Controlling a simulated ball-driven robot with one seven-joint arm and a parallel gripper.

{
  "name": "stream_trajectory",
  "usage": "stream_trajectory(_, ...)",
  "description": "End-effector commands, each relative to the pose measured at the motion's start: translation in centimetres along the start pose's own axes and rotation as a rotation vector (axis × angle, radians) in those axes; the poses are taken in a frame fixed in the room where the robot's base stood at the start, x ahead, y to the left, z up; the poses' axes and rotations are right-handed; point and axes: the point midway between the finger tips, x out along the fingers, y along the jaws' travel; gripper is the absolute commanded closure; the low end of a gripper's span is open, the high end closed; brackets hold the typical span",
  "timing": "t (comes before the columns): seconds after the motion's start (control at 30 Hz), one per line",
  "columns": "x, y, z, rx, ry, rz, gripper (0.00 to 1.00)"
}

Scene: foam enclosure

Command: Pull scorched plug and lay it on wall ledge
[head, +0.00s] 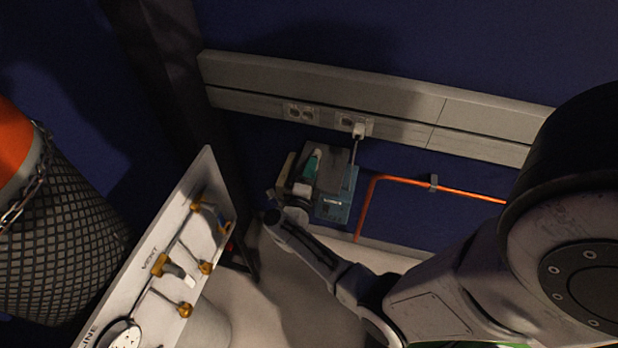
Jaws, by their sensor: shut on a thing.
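A pale grey ledge (290,76) runs along the dark blue wall, with sockets in its front face. A white plug (358,130) sits in the right socket, and its cord hangs down towards a blue-grey box. I cannot make out scorch marks on it. My gripper (303,176) is below and left of this plug, in front of the box and apart from the plug. It appears shut on a teal-and-white object (312,164), partly hidden by the gripper. I cannot tell what that object is. No object shows on the ledge top.
The blue-grey box (338,203) stands against the wall behind my gripper. An orange pipe (460,192) runs along the wall at right. A white panel (150,255) with brass valves stands at left, near my wrist. A mesh-covered orange-topped cylinder (60,230) is far left.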

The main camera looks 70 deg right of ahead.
Motion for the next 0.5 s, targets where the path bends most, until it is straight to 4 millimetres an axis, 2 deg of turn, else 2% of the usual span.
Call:
stream_trajectory(0.23,2.2,0.8,0.0,0.001,0.003,0.0,1.0)
stream_trajectory(0.5,1.9,2.4,0.0,0.0,0.0,0.0,1.0)
